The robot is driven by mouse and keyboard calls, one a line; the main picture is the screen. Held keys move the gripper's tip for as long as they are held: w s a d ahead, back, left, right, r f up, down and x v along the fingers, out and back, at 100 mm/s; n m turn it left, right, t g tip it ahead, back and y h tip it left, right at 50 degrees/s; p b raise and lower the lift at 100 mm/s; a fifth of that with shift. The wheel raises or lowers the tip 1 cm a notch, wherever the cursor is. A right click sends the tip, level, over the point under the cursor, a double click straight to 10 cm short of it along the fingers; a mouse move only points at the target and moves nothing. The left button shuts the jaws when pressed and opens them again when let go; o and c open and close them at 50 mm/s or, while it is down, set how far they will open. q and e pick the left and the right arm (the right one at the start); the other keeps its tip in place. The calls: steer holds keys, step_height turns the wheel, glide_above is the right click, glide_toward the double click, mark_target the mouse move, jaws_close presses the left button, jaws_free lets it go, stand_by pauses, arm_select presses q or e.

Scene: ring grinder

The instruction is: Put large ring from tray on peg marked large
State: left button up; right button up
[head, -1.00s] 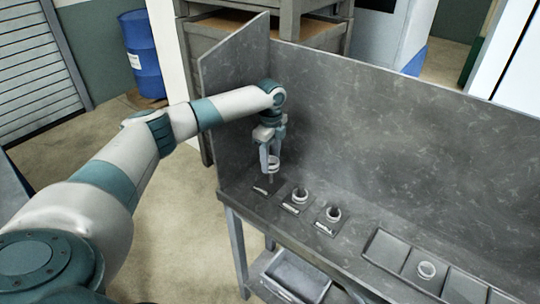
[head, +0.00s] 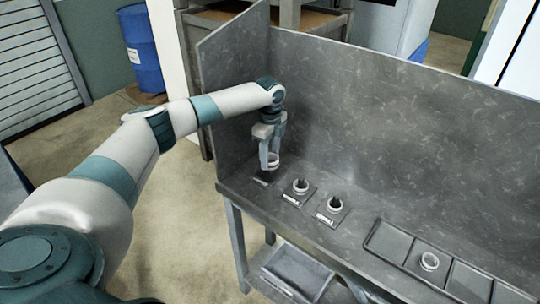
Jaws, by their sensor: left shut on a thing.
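My left gripper (head: 270,163) is shut on a pale ring (head: 272,161), above the leftmost peg plate (head: 264,179) near the bench's left panel. The peg there is largely hidden by the gripper and ring, so I cannot tell whether the ring is around it. The plate labels are too small to read. The tray (head: 388,242) at the right has another pale ring (head: 430,261) in one compartment. My right gripper is not in view.
A tall grey back panel (head: 390,120) and a left side panel (head: 230,85) enclose the bench. A grey bin (head: 297,275) sits below the bench's front edge. The bench top between the right peg and the tray is clear. A blue barrel (head: 142,50) stands far behind.

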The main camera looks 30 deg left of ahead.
mark_target(270, 161)
arm_select(q)
steer(key=shift+f+b, duration=1)
steer(key=shift+f, duration=0.4)
steer(key=shift+r, duration=0.1)
steer(key=shift+p, duration=0.45)
stand_by(0.3)
steer(key=shift+p, duration=0.4)
steer(key=shift+f, duration=0.25)
stand_by(0.4)
steer(key=shift+f, duration=0.4)
steer(key=o, duration=0.9)
